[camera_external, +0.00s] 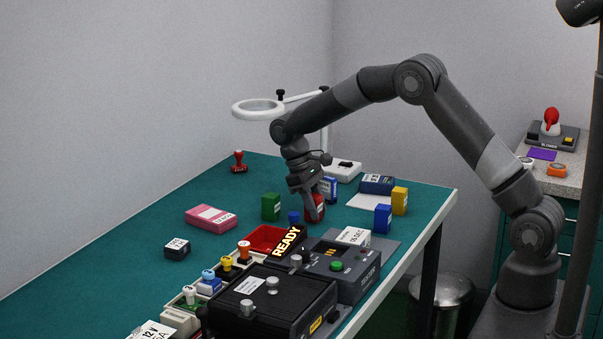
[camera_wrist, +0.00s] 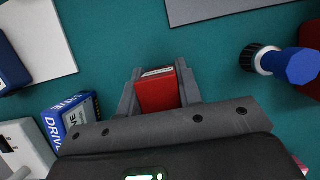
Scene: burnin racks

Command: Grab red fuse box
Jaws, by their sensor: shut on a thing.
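The red fuse box (camera_external: 315,208) is a small red block with a white label, on or just above the green table near its middle. My gripper (camera_external: 314,200) points down at it from above. In the wrist view the red fuse box (camera_wrist: 159,92) sits between the two grey fingers of my gripper (camera_wrist: 160,90), which are shut on it. The fingers hide its sides. I cannot tell whether its underside touches the table.
A blue DRIVE box (camera_wrist: 70,115) is close by. A blue-capped piece (camera_wrist: 290,65) stands on the other side. Green box (camera_external: 271,206), blue box (camera_external: 382,218) and yellow box (camera_external: 399,200) stand around. The black tester (camera_external: 345,262) is in front.

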